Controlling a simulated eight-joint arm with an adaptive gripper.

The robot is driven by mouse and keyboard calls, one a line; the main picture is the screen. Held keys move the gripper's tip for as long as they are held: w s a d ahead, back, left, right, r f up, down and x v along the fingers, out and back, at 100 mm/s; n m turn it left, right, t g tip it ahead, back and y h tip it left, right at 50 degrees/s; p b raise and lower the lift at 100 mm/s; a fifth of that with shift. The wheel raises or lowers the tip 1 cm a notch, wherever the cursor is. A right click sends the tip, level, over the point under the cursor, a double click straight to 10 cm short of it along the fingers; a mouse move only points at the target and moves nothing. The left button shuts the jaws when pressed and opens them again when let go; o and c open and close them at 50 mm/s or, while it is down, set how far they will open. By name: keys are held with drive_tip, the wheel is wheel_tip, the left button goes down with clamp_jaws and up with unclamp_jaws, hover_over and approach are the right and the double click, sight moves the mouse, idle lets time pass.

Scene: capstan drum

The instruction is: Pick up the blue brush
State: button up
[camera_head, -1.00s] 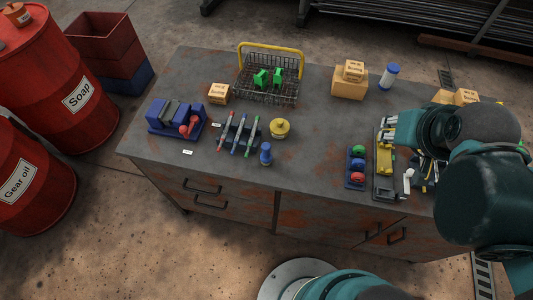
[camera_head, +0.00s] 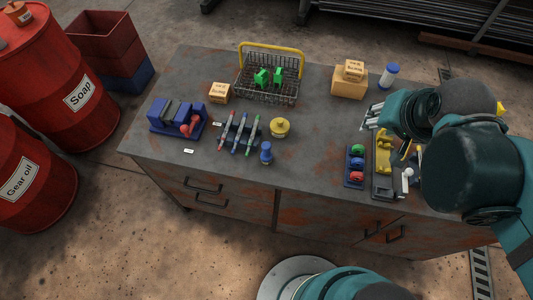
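Three slim brushes lie side by side on the rack at the table's left middle. The blue brush (camera_head: 239,134) is the middle one, between a red brush (camera_head: 227,131) and a green brush (camera_head: 252,136). My gripper (camera_head: 369,117) is above the right part of the table, well to the right of the brushes. Its pale fingers look spread, with nothing seen between them. The fingertips point left. Nothing hides the blue brush.
A yellow tin (camera_head: 280,128) and a blue bottle-like piece (camera_head: 265,153) stand just right of the brushes. A wire basket (camera_head: 268,88) with a raised yellow handle is behind them. A blue machine (camera_head: 176,119) is at left. The table between tin and gripper is clear.

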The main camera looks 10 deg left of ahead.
drive_tip(key=w+a+f+m+g+p, duration=0.15)
drive_tip(key=a+m, duration=0.25)
drive_tip(key=a, duration=0.4)
drive_tip(key=m+g+p, duration=0.5)
drive_tip(key=m+p, duration=0.2)
drive_tip(key=m, duration=0.4)
hover_over(266, 145)
drive_tip(key=shift+t, duration=0.25)
drive_tip(key=f, duration=0.8)
drive_tip(key=shift+w+d+f, duration=0.35)
drive_tip(key=shift+s+a+f+m+h, duration=0.2)
drive_tip(key=shift+a+f+m+h, duration=0.1)
drive_tip(key=shift+m, duration=0.1)
drive_tip(key=shift+f, duration=1.25)
drive_tip(key=shift+s+f+b, duration=0.1)
drive_tip(key=shift+f+b, duration=0.45)
drive_tip(key=shift+f, duration=2.05)
